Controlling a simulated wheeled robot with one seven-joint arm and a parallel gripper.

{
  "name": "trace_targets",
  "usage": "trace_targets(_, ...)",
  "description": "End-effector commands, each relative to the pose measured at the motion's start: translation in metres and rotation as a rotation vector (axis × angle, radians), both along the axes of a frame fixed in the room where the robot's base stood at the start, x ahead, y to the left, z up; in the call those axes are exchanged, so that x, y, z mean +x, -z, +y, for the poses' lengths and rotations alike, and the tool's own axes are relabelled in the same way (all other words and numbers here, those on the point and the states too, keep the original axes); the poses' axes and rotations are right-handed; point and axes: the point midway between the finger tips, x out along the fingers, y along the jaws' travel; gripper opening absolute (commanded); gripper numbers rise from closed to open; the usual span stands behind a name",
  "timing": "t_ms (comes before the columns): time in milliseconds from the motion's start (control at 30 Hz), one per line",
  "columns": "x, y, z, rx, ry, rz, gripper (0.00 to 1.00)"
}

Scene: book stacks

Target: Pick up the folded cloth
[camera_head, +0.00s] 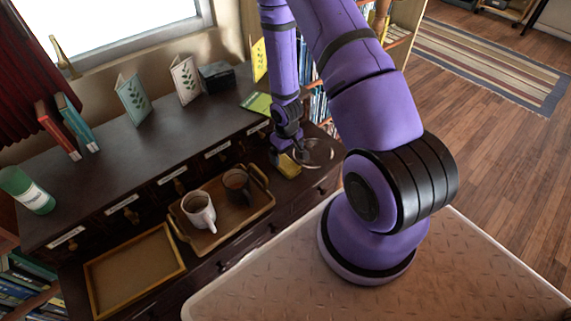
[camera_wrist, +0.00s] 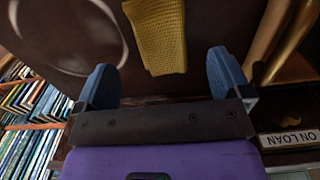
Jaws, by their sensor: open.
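The folded cloth (camera_wrist: 158,36) is yellow and ribbed. In the wrist view it lies on the dark surface, just past and between my fingertips. It also shows in the head view as a small yellow patch (camera_head: 288,167) at the right end of the cabinet's lower ledge, partly hidden by my gripper. My gripper (camera_wrist: 162,70) is open and empty, with one blue finger to each side of the cloth's near end. In the head view my gripper (camera_head: 287,150) is small, right above the cloth. I cannot tell whether the fingers touch it.
A round glass-like dish (camera_head: 315,153) stands right beside the cloth. A wooden tray (camera_head: 232,222) with two mugs is to the left, and an empty tray (camera_head: 134,268) is further left. Drawer fronts with labels rise behind the ledge; bookshelves stand to the right.

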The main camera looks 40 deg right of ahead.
Motion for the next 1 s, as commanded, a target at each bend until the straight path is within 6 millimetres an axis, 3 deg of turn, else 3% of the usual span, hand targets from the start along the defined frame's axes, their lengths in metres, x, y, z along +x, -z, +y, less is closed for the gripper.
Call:
trace_targets(500,0.004,0.049,0.000,0.000,-0.001,0.001,0.96)
trace_targets(800,0.004,0.053,0.000,0.000,-0.001,-0.001,0.96)
trace_targets(833,0.004,0.053,0.000,0.000,-0.001,-0.001,0.93)
trace_targets(1000,0.004,0.053,0.000,0.000,-0.001,-0.001,0.54)
